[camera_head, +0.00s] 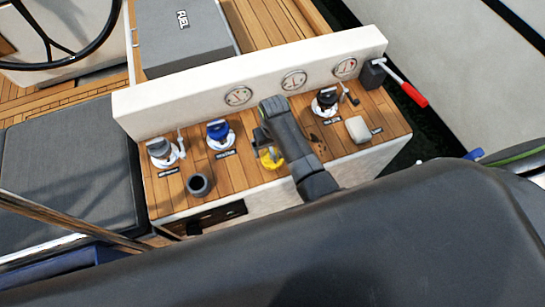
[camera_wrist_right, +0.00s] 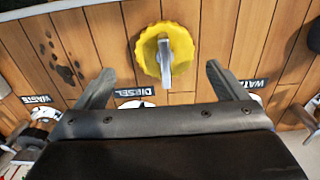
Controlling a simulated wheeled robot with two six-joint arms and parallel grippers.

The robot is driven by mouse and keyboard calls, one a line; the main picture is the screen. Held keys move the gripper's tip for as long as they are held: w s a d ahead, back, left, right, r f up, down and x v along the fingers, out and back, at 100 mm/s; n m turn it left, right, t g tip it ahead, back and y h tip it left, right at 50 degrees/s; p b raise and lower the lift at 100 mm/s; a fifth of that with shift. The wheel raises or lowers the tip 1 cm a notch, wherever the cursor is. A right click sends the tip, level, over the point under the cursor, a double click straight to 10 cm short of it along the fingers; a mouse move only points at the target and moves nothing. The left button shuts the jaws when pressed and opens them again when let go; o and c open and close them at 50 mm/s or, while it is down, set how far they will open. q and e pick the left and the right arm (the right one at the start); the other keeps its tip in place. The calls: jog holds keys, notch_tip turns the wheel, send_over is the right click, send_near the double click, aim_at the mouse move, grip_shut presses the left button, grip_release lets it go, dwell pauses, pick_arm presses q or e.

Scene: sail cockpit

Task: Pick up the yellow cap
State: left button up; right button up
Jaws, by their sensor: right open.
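The yellow cap (camera_head: 271,158) lies on the wooden deck panel (camera_head: 235,170), partly hidden by my right gripper (camera_head: 266,138) in the head view. In the right wrist view the yellow cap (camera_wrist_right: 181,42) is round with a ridged rim and a grey handle across its top. My right gripper (camera_wrist_right: 160,82) is open, one finger on each side below the cap in that view, and nothing is between the fingers. The cap appears beyond the fingertips, apart from them. My left gripper is not in view.
A blue cap (camera_head: 217,130), a grey cap (camera_head: 158,148) and a black cap (camera_head: 326,98) sit on white fittings. A white wall with gauges (camera_head: 239,97) backs the panel.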

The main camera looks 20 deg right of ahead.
aim_at(273, 152)
jog(key=f, duration=0.3)
jog(key=shift+s+a+f, duration=0.1)
jog(key=shift+s+a, duration=0.2)
jog(key=shift+s, duration=0.05)
jog(key=shift+f, duration=0.8)
jog(key=shift+c, duration=0.4)
jog(key=c, duration=1.1)
jog(key=shift+r, duration=0.1)
